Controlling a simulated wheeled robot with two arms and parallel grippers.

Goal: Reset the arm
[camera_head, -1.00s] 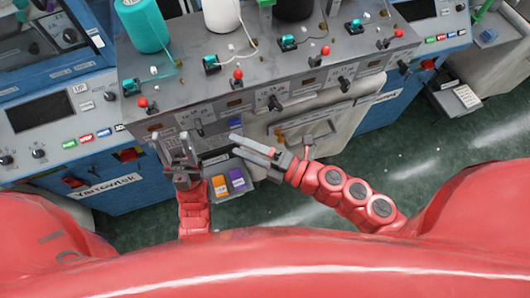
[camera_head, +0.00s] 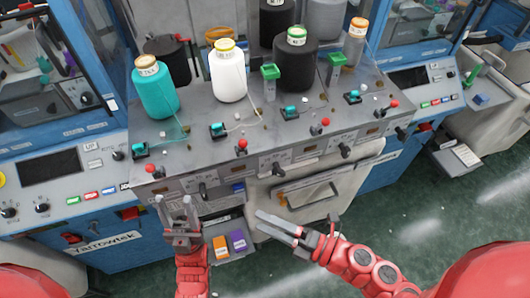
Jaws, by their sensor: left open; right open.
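My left gripper (camera_head: 177,214) is in the lower left of the head view, pointing up toward the front of the grey machine. Its two fingers are apart with nothing between them. My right gripper (camera_head: 276,226) is right of it, tilted toward the upper left, in front of the machine's cream lower panel. Its fingers are apart and empty. Both red arms come in from the bottom of the picture. Whether either gripper touches the machine I cannot tell.
The grey machine top (camera_head: 190,150) carries a teal cone (camera_head: 155,92), a white cone (camera_head: 228,78) and a black cone (camera_head: 290,65). A small tray with an orange box (camera_head: 221,247) and a purple box (camera_head: 238,240) sits between the arms. Green floor (camera_head: 440,215) is clear at right.

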